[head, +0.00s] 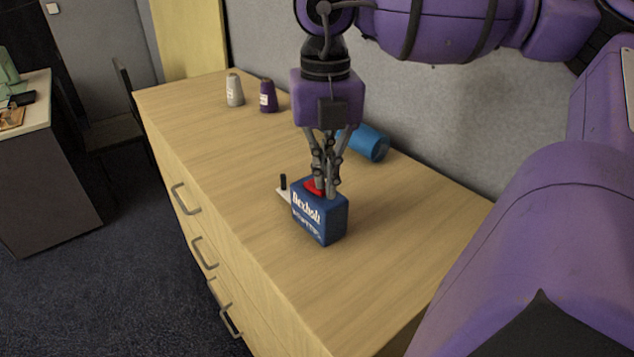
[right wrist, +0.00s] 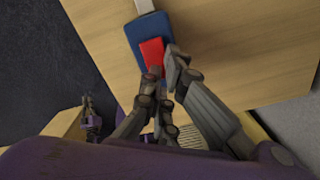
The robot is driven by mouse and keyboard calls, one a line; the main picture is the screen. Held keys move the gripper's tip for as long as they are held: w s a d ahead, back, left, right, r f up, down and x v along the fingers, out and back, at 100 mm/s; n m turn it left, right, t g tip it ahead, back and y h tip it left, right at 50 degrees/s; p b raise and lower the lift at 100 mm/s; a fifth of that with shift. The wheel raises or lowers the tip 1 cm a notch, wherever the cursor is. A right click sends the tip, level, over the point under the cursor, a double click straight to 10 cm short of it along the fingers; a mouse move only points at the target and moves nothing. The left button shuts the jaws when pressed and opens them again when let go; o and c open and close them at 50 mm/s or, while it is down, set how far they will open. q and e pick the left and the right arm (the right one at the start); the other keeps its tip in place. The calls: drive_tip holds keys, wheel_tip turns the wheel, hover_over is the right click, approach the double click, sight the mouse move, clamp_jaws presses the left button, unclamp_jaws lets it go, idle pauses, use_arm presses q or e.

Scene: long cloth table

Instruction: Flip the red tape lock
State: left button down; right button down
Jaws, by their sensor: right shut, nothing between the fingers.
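A blue box (head: 322,219) with white lettering stands on the wooden cabinet top. The red tape lock (head: 313,185) is on the top of the box; it also shows in the right wrist view as a red block (right wrist: 152,52) on the blue box (right wrist: 138,33). My right gripper (head: 325,190) points down over the box top, its fingers together and empty. In the right wrist view its fingertips (right wrist: 166,72) are right beside the red part; whether they touch it I cannot tell. The fingers partly hide the red part in the head view.
A white piece with a black peg (head: 283,184) sits at the box's left. A blue cup (head: 372,143) lies on its side behind, near the grey wall. The wooden top (head: 225,150) is clear at left.

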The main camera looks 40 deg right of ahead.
drive_tip(key=shift+s+f, duration=0.1)
drive_tip(key=shift+f, duration=0.35)
drive_tip(key=shift+r, duration=3.5)
